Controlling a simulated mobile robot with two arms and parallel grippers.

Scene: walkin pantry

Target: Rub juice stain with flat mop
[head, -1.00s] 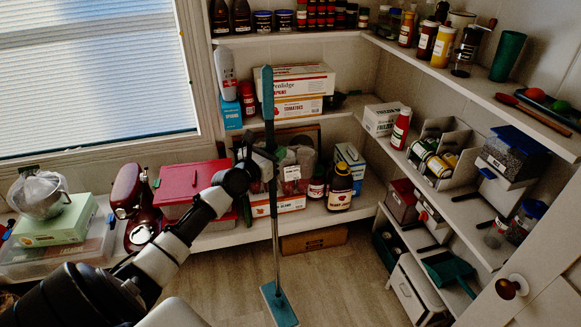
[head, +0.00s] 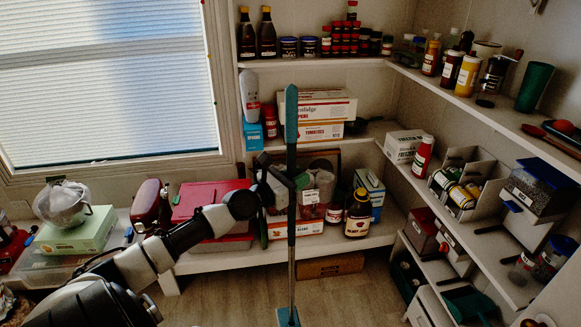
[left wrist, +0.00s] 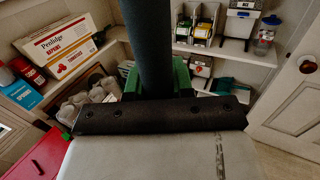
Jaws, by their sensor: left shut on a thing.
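The flat mop (head: 291,215) stands upright in the head view, with a teal grip at its top and a grey pole below. Its teal flat head (head: 288,317) is at the bottom edge of the view, partly cut off, low over the wooden floor. My left gripper (head: 284,180) is shut on the mop's pole at about mid-height. In the left wrist view the dark teal handle (left wrist: 148,45) rises between the green fingers. My right gripper is in no view. No juice stain shows on the visible floor.
Shelves with bottles and boxes line the back and right walls. A red box (head: 205,200) and a green box (head: 75,232) with a wrapped bowl sit on the low left shelf. A cardboard box (head: 330,266) is under the bottom shelf.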

